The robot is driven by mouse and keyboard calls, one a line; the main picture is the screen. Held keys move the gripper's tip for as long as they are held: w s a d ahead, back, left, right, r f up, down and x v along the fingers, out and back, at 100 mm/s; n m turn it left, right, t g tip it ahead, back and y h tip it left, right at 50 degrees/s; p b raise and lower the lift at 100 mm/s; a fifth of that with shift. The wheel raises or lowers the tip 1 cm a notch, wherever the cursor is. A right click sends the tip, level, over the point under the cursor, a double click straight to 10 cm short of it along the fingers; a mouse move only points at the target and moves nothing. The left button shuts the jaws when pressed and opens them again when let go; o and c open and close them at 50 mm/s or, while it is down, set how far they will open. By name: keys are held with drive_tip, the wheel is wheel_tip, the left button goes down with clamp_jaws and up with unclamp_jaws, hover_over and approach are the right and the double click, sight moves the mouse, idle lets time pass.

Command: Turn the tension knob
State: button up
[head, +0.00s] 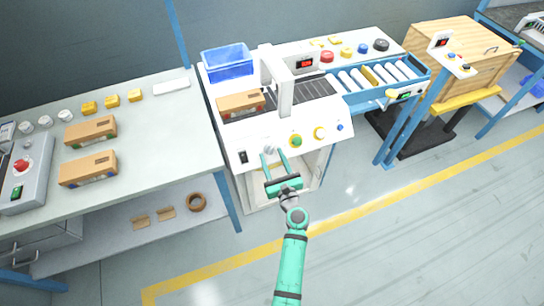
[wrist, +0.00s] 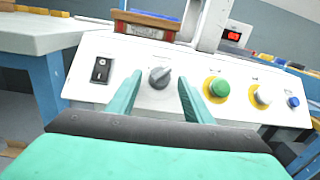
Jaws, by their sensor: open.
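A grey pointer knob (wrist: 160,77) sits on the sloped white front panel (wrist: 140,52) of the machine, between the black rocker switch and the green button. Its label is too small to read, so I cannot tell for sure that it is the tension knob. It also shows in the head view (head: 269,149). My green gripper (head: 273,155) is open in front of the panel. In the wrist view its two fingers (wrist: 157,85) frame the grey knob, one to each side, with nothing between them that I can see touched.
A black rocker switch (wrist: 101,69) is left of the knob. A green button (wrist: 219,87), a white-and-yellow knob (wrist: 262,95) and a blue button (wrist: 293,102) are to its right. A cardboard box (head: 241,103) lies on the machine's belt. The floor in front is clear.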

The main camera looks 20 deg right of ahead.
drive_tip(key=shift+w, duration=0.4)
drive_tip(key=shift+c, duration=0.3)
drive_tip(key=c, duration=1)
drive_tip(key=shift+o, duration=0.2)
